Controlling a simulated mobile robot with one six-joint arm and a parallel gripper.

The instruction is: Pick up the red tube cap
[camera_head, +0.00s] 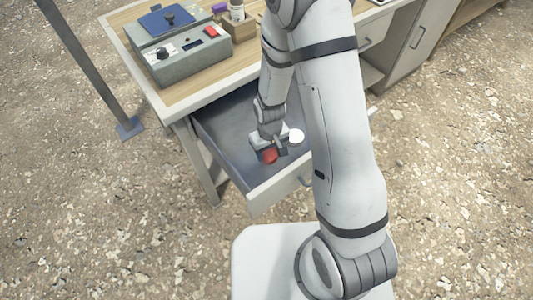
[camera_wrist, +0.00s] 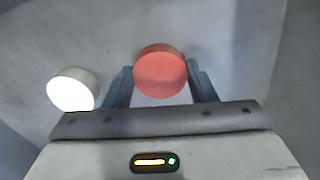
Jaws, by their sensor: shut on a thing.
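The red tube cap (camera_wrist: 161,71) is a short round disc between the two fingers of my gripper (camera_wrist: 160,80) in the wrist view. My gripper is shut on it, with one finger against each side. In the head view the red cap (camera_head: 270,156) shows just below my gripper (camera_head: 272,148), inside the open drawer (camera_head: 222,124). I cannot tell whether the cap touches the drawer floor.
A white cap (camera_wrist: 72,90) lies just left of my gripper in the wrist view; in the head view it is right of it (camera_head: 296,136). The drawer walls are close around. A grey device (camera_head: 180,55) and a wooden block with bottles (camera_head: 238,25) stand on the desk.

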